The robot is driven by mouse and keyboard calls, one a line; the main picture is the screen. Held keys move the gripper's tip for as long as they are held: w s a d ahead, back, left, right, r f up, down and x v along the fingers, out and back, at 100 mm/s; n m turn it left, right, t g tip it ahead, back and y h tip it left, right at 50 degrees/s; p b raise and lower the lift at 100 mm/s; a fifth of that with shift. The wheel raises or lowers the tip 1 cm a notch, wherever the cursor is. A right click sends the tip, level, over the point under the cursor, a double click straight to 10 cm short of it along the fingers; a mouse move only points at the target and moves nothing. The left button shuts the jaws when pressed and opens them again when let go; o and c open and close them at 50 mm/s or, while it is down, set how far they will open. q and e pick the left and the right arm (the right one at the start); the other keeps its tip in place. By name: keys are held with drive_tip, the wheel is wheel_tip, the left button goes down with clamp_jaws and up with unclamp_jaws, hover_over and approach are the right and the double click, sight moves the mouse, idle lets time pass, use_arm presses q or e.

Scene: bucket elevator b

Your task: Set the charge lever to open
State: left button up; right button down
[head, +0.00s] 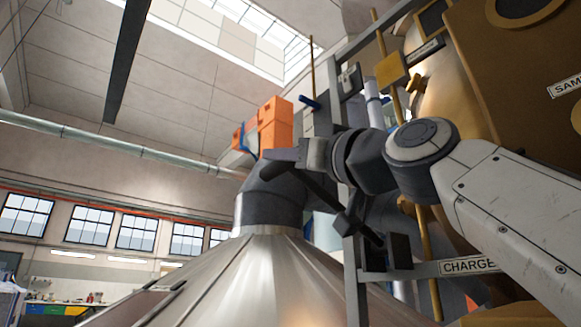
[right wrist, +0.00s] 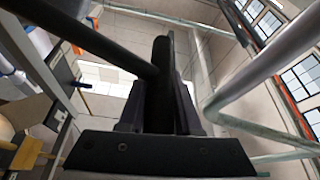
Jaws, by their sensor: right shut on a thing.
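The charge lever (head: 318,190) is a dark rod that slopes from a dark pivot block on the grey frame up and left to my right gripper. The white CHARGE label (head: 468,266) is on the frame, right of the pivot. My right gripper (head: 284,156) is shut on the lever's far end. In the right wrist view, the rod (right wrist: 85,35) comes in from the upper left to a dark upright grip (right wrist: 163,85) between the fingers of my right gripper (right wrist: 162,105). The fingers partly hide the grip. My left gripper is not in view.
A large metal cone (head: 235,285) with a dark elbow pipe (head: 265,205) stands just below and behind the gripper. Orange boxes (head: 273,125) are beyond it. The grey upright frame (head: 352,270) and a brown machine panel (head: 515,60) are at the right. Open air lies to the left.

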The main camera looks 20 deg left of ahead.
drive_tip(key=shift+w+a+f, duration=0.1)
drive_tip(key=shift+a+f, duration=0.1)
drive_tip(key=shift+f, duration=0.2)
drive_tip(key=c, duration=0.8)
unclamp_jaws()
drive_tip(key=shift+c, duration=0.2)
drive_tip(key=shift+o, duration=1.2)
drive_tip(key=shift+r, duration=0.1)
drive_tip(key=shift+d, duration=0.1)
drive_tip(key=b+v, duration=0.6)
drive_tip(key=v, duration=0.4)
drive_tip(key=shift+d+b, duration=0.25)
drive_tip(key=shift+b, duration=0.05)
